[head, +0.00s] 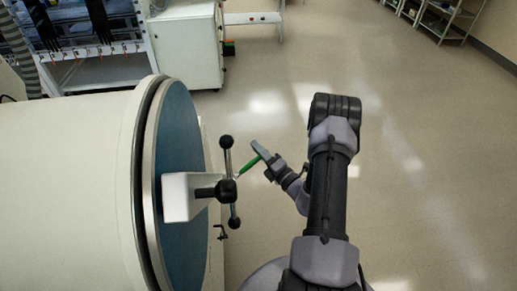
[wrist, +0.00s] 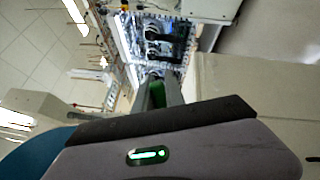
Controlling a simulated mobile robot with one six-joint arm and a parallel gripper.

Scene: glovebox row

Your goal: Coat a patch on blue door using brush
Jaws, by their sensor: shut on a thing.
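The blue door (head: 178,120) is the round end face of a large cream cylinder, at left in the head view. Its edge shows at lower left in the wrist view (wrist: 28,152). My gripper (head: 261,151) is to the right of the door, apart from it, and shut on the green brush (head: 248,166). The brush slants down and left toward the door's handle; its tip is small and partly lost behind the handle. In the wrist view, the fingers (wrist: 158,92) hold the green brush (wrist: 157,95) between them. I cannot make out any coated patch.
A white block (head: 180,198) with a black-knobbed handle (head: 228,188) sticks out from the door, close to the brush. The cream cylinder (head: 70,155) fills the left. A white cabinet (head: 188,45) and shelving stand behind. The floor (head: 430,130) at right is clear.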

